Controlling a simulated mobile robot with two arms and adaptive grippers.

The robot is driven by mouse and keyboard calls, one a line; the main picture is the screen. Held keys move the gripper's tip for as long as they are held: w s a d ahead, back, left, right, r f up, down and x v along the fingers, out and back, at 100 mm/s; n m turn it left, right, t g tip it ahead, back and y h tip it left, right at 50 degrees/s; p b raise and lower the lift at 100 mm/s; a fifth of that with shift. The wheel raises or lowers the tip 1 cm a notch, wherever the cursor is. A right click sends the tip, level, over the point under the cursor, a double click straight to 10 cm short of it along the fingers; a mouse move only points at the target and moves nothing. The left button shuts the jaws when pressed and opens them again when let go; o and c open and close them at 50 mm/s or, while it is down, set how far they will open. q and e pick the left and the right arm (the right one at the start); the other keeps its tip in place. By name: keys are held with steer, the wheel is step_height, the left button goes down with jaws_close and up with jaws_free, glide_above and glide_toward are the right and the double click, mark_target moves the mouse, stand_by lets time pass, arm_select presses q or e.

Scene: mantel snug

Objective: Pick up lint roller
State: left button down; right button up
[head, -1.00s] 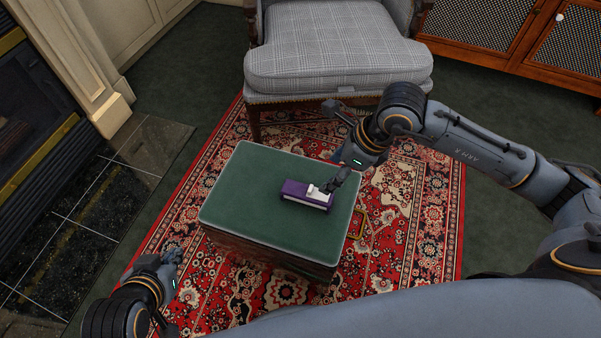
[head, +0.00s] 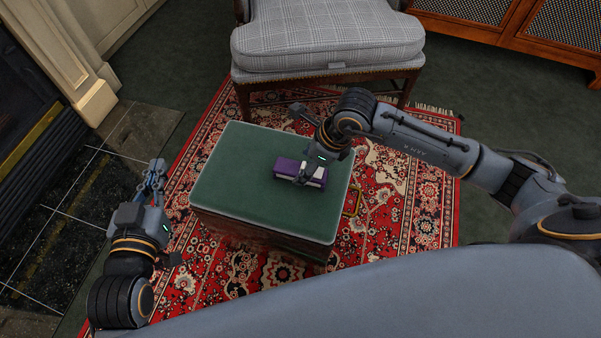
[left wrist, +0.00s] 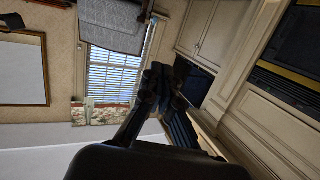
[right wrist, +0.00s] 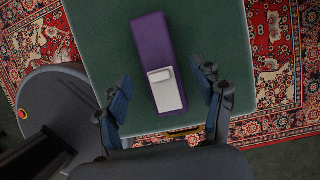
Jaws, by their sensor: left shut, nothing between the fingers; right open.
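A small pale grey-white object (right wrist: 167,96) with a raised block at one end lies on a long purple box or book (right wrist: 152,38); it is the likeliest lint roller, but its shape does not make that certain. The purple thing (head: 285,167) lies on the green-topped chest. My right gripper (head: 308,172) is open just above it and mostly hides the pale object in the head view. In the right wrist view its fingers (right wrist: 162,74) stand apart on either side of the pale object. My left gripper (head: 154,170) is shut and empty, left of the chest.
The green-topped chest (head: 238,190) stands on a red patterned rug (head: 245,279), with a brass handle (head: 352,201) on its right side. A grey checked armchair (head: 325,38) stands behind it. A fireplace hearth (head: 85,200) is at the left. The rest of the chest top is clear.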

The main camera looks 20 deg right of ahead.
steer(key=x, duration=0.3)
steer(key=shift+b, duration=0.35)
arm_select(q)
steer(key=r+t, duration=0.1)
steer(key=r, duration=0.1)
steer(key=r+t+h, duration=0.1)
steer(key=r, duration=0.1)
steer(key=shift+w+d+r+t, duration=0.1)
steer(key=shift+w+d+t, duration=0.2)
steer(key=shift+d, duration=0.1)
arm_select(e)
steer(key=shift+c, duration=0.2)
jaws_close()
steer(key=shift+r, duration=0.2)
